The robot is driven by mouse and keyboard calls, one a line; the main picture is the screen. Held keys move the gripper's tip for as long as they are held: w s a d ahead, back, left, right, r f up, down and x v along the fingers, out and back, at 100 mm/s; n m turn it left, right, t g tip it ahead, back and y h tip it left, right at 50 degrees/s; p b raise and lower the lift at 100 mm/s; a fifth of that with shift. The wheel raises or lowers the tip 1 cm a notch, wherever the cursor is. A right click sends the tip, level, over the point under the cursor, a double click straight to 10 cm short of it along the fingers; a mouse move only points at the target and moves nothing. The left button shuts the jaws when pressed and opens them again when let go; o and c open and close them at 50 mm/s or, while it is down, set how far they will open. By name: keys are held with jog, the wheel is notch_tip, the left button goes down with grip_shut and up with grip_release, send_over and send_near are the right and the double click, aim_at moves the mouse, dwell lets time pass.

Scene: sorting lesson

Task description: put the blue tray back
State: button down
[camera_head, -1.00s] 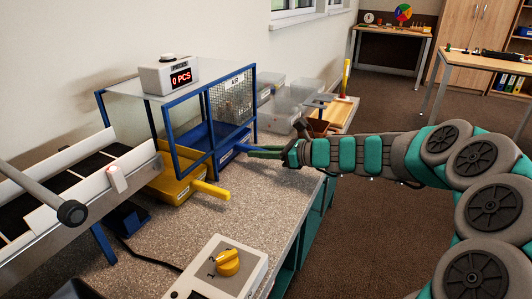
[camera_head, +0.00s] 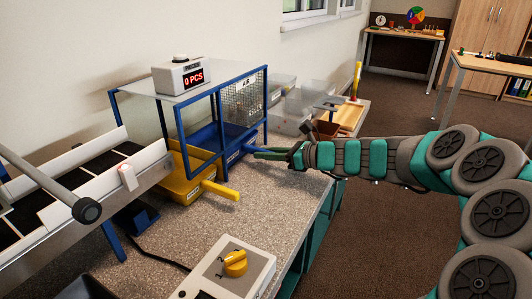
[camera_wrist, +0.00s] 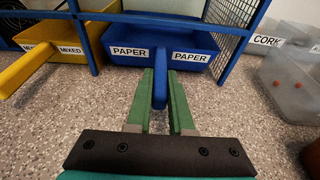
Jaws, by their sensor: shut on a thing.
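The blue tray (camera_wrist: 187,42), with two PAPER labels and a blue handle, sits mostly inside the blue-framed rack in the wrist view. Its blue front also shows in the head view (camera_head: 231,155). My gripper (camera_wrist: 161,82) has its green fingers either side of the tray's handle and is shut on it. In the head view my gripper (camera_head: 262,153) reaches in from the right, at the rack's front. The inside of the tray is partly hidden by the rack's posts.
A yellow tray (camera_wrist: 39,47) labelled MIXED stands left of the blue one, its handle (camera_head: 220,190) sticking out. A clear bin (camera_wrist: 290,80) labelled CORK stands to the right. A counter box (camera_head: 180,76) reading 0 PCS tops the rack. A switch box (camera_head: 228,270) lies on the front counter.

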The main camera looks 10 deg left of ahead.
jog(key=shift+f, duration=0.2)
jog(key=c, duration=0.7)
grip_release()
jog(key=shift+c, duration=0.2)
